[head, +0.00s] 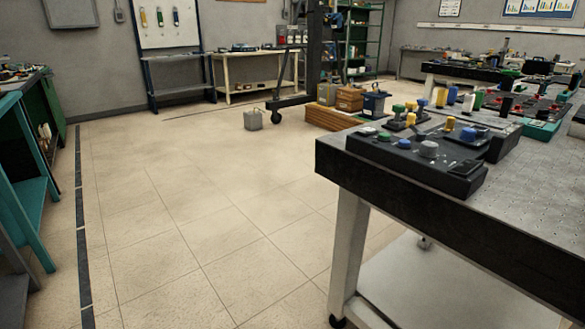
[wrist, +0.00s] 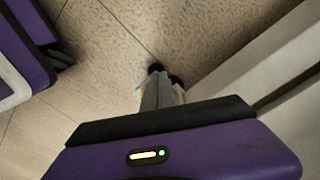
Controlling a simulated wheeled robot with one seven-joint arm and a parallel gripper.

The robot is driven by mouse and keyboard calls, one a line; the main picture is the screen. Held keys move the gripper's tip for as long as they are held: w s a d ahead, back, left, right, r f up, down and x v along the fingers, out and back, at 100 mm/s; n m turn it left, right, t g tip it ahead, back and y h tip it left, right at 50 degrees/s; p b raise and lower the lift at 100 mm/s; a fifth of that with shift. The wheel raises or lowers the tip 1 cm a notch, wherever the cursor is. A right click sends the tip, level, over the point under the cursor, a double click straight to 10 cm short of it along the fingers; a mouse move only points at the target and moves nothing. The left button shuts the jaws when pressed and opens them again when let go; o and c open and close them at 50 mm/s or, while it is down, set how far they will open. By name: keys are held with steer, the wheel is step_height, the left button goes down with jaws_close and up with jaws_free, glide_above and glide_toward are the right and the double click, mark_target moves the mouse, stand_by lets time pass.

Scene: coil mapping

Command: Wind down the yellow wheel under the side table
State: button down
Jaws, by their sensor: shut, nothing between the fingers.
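I see no yellow wheel in either view. A table (head: 545,165) with a dark edge, white legs and a pale lower shelf (head: 450,290) stands at the right of the head view; I cannot tell whether it is the side table. A small grey fitting (head: 425,242) shows beneath its top. In the wrist view my gripper (wrist: 165,76) is shut and empty, its dark fingertips close together above the tiled floor. A pale, straight-edged part (wrist: 265,65) lies to its right. My gripper is not in the head view.
A dark control box (head: 415,160) with coloured knobs sits on the table's near corner. A teal bench (head: 30,195) stands at the left. Wooden crates (head: 335,118) and a grey weight (head: 252,118) are farther back. The tiled floor (head: 190,210) between is clear.

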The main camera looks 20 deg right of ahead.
step_height(320, 180, up, 4)
steer(key=p, duration=0.3)
steer(key=shift+r, duration=0.1)
steer(key=s+f+b, duration=0.3)
steer(key=f+b, duration=0.3)
steer(key=b, duration=0.4)
steer(key=shift+s, duration=0.4)
stand_by(0.7)
steer(key=shift+w+p, duration=0.85)
steer(key=shift+p, duration=0.1)
stand_by(0.4)
